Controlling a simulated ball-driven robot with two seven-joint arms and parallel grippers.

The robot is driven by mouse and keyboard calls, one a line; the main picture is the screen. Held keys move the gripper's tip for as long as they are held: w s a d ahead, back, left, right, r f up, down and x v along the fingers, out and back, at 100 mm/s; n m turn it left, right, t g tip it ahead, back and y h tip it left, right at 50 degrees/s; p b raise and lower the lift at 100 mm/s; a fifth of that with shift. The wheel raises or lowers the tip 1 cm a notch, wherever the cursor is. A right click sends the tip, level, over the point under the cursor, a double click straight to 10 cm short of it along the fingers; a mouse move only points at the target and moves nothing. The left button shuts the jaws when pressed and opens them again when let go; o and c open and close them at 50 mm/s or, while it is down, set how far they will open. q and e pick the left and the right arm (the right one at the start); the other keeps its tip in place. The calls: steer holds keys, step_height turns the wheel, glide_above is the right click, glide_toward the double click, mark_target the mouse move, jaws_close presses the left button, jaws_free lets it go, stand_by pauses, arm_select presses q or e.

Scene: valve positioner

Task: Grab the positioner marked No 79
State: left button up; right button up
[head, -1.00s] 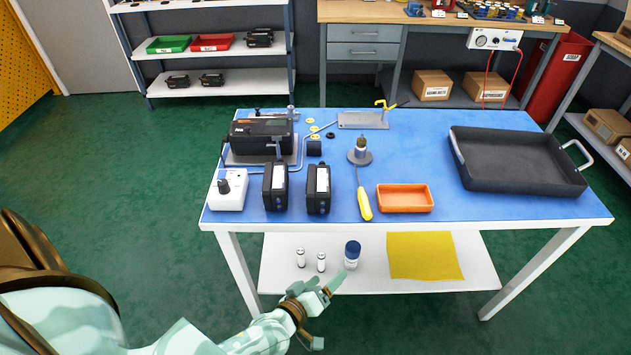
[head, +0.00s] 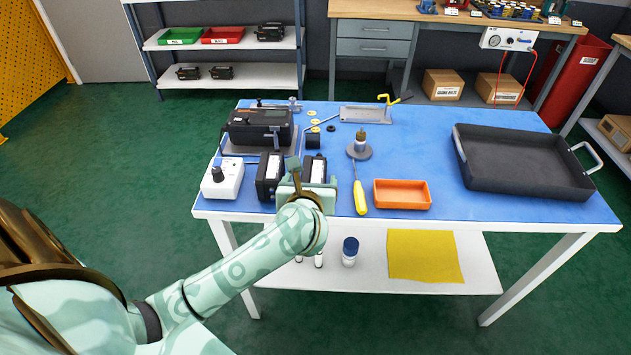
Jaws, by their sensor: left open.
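Two black box-shaped positioners with white labels stand upright side by side on the blue tabletop, the left one (head: 268,178) and the right one (head: 316,168). A larger black positioner (head: 262,128) sits on a grey mount behind them. The marking No 79 cannot be read on any of them. My left gripper (head: 313,182) is open, in front of the right positioner, and hides its lower part. One finger stands up between the two small positioners. I cannot tell whether it touches either. My right gripper is not in view.
A white box with a black knob (head: 222,180) stands left of the positioners. A yellow-handled screwdriver (head: 360,198), orange tray (head: 403,195) and large dark pan (head: 523,165) lie to the right. More black units (head: 221,72) sit on the back shelf.

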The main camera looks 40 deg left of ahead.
mark_target(314, 170)
arm_select(q)
steer(key=shift+w+a+f, duration=0.3)
steer(key=shift+w, duration=0.3)
steer(key=b+x, duration=0.2)
steer(key=x, duration=0.3)
steer(key=shift+d, duration=0.15)
steer(key=shift+r, duration=0.1)
steer(key=shift+c, duration=0.3)
steer(key=c, duration=1.4)
steer(key=shift+r, duration=0.1)
